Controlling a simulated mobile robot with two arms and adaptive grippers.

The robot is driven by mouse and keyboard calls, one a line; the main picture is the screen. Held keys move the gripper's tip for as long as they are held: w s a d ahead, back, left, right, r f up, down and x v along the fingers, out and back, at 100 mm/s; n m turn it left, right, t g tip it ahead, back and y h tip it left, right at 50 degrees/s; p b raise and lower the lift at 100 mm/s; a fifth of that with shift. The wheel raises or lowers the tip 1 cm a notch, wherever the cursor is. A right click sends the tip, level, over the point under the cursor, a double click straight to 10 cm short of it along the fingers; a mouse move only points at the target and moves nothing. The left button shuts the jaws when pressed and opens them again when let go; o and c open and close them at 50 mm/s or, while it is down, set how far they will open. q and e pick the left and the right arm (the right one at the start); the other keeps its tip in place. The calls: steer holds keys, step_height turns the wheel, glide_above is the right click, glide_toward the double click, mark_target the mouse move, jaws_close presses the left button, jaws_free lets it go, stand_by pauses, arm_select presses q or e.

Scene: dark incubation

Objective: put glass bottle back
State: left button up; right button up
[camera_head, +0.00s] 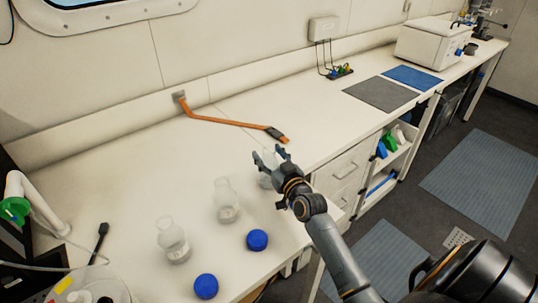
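Three clear glass bottles stand in a row on the white bench. The nearest (174,244) and the middle one (227,205) are upright and without caps. The third bottle (265,181) is farthest back and partly hidden by my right gripper (270,157). That gripper's fingers are spread apart at the bottle's upper part. Whether they touch the glass is hard to tell. A blue cap (205,287) and another blue cap (257,240) lie on the bench to the right of the bottles. My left gripper is not in view.
An orange jointed bar (225,121) lies behind the bottles. A grey mat (380,93), a blue mat (412,77) and a white box-shaped device (430,42) are farther along. Equipment with a green part (15,209) stands at the left. The bench between is clear.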

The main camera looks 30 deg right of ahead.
steer(key=shift+r, duration=0.1)
steer(key=s+a+b, duration=0.1)
steer(key=s+b, duration=0.1)
steer(key=s, duration=1)
steer(key=shift+a, duration=0.2)
